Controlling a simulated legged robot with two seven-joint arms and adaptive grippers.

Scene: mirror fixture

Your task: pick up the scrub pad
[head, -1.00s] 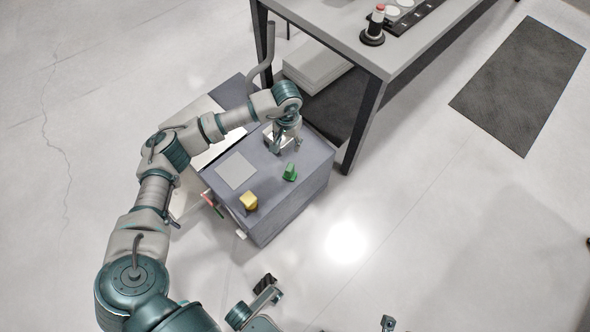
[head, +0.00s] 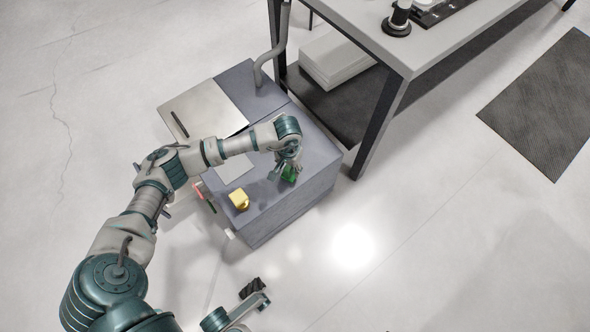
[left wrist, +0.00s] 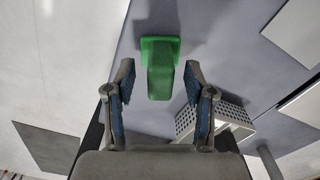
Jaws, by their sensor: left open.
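The scrub pad appears to be the green piece (head: 289,174), with a flat base and a raised block, on the grey cabinet top near its right edge. It also shows in the left wrist view (left wrist: 160,68). My left gripper (head: 284,170) is over it. In the left wrist view my left gripper (left wrist: 158,86) is open, one finger on each side of the green block, with gaps on both sides. Nothing is held. The gripper partly covers the green piece in the head view.
A yellow block (head: 239,199) stands nearer on the cabinet top (head: 265,217). A perforated metal box (left wrist: 228,114) lies close to the right finger in the left wrist view. A curved grey pipe (head: 283,40) rises behind, beside a workbench (head: 420,55).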

